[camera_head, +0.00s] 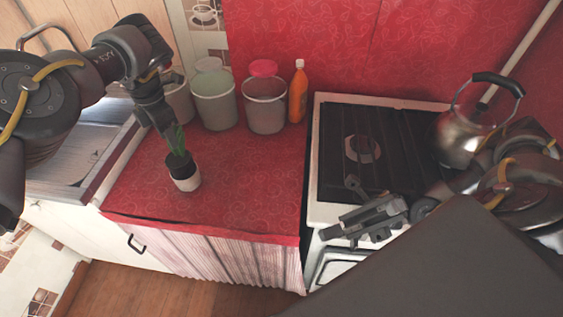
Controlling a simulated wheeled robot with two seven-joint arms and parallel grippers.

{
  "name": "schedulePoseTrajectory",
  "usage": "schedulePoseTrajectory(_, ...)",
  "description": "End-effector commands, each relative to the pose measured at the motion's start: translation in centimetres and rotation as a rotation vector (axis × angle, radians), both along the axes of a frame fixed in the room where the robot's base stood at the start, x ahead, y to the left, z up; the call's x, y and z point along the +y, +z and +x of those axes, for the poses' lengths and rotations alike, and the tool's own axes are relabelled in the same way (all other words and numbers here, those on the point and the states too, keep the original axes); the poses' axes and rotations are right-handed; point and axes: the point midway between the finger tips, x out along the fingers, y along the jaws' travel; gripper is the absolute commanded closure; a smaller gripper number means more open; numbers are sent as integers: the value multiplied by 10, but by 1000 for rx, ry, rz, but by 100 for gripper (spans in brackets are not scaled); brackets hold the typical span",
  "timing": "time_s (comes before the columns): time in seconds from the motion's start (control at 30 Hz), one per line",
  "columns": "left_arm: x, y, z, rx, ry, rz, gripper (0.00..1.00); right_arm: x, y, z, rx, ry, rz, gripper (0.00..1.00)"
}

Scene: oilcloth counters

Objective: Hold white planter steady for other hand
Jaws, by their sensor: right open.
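The white planter (187,184) stands upright on the red counter (245,190), near its front left. My right gripper (338,208) is open and empty, over the front edge of the stove, well to the right of the planter.
Several canisters, including a pink-lidded one (264,103), and an orange bottle (298,93) stand along the back of the counter. The stove (330,135) with a metal kettle (462,137) is at right. A sink (75,160) is at left. The counter's middle is clear.

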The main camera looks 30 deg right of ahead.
Motion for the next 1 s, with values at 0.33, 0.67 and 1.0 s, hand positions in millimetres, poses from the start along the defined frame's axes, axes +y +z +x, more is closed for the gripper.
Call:
schedulePoseTrajectory(0.33,0,0,0,0,0,0,64,114,-49,88,687,377,-471,6)
schedulePoseTrajectory(0.67,0,0,0,0,0,0,64,179,-134,215,711,-76,-887,6)
schedulePoseTrajectory(1.0,0,0,0,0,0,0,64,170,-176,301,-66,-536,-1086,6)
